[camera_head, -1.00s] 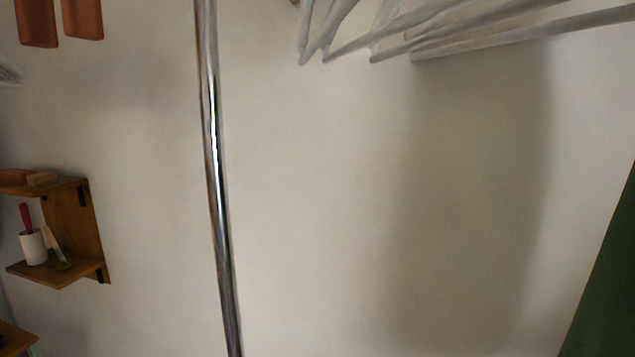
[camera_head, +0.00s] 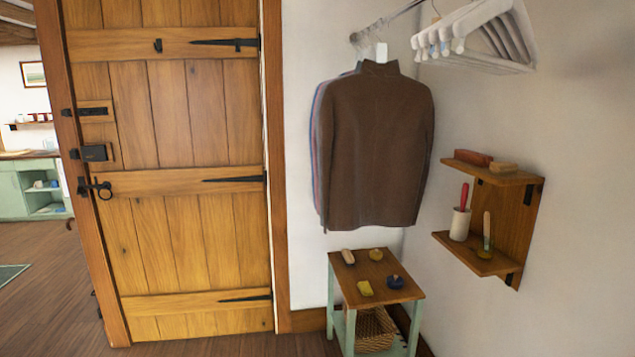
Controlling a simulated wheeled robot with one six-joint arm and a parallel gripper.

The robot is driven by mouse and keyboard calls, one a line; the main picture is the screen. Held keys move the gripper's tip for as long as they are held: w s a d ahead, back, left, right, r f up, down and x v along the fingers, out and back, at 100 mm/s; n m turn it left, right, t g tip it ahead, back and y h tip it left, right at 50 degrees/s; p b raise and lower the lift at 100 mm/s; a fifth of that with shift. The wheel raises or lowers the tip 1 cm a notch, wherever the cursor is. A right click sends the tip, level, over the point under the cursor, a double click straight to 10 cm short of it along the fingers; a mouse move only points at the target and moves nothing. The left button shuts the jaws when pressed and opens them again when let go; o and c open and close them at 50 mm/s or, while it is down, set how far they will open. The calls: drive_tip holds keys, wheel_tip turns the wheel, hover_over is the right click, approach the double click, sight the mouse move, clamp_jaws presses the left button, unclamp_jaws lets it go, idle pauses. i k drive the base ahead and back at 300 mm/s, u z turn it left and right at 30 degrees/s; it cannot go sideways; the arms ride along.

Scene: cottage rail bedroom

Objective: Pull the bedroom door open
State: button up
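The bedroom door (camera_head: 180,232) stands on the left in the head view, made of upright wooden planks with cross boards. It appears to sit shut in its wooden frame (camera_head: 277,150). Black strap hinges (camera_head: 235,179) are on its right side. A black ring handle (camera_head: 103,190) is near its left edge, about halfway up. Above it are a dark lock box (camera_head: 95,153) and a black bolt (camera_head: 90,111). My gripper is not in view, so its state and distance from the handle do not show.
Right of the door, a brown sweater (camera_head: 375,150) hangs on a rail above a small table (camera_head: 345,285). A wall shelf (camera_head: 525,225) and white hangers (camera_head: 490,35) are at the right. Wooden floor (camera_head: 45,300) is clear at the lower left.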

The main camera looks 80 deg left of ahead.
sight(177, 146)
drive_tip(key=u, duration=3.25)
drive_tip(key=i, duration=1.95)
drive_tip(key=u, duration=0.15)
drive_tip(key=i, duration=1.8)
drive_tip(key=u, duration=0.25)
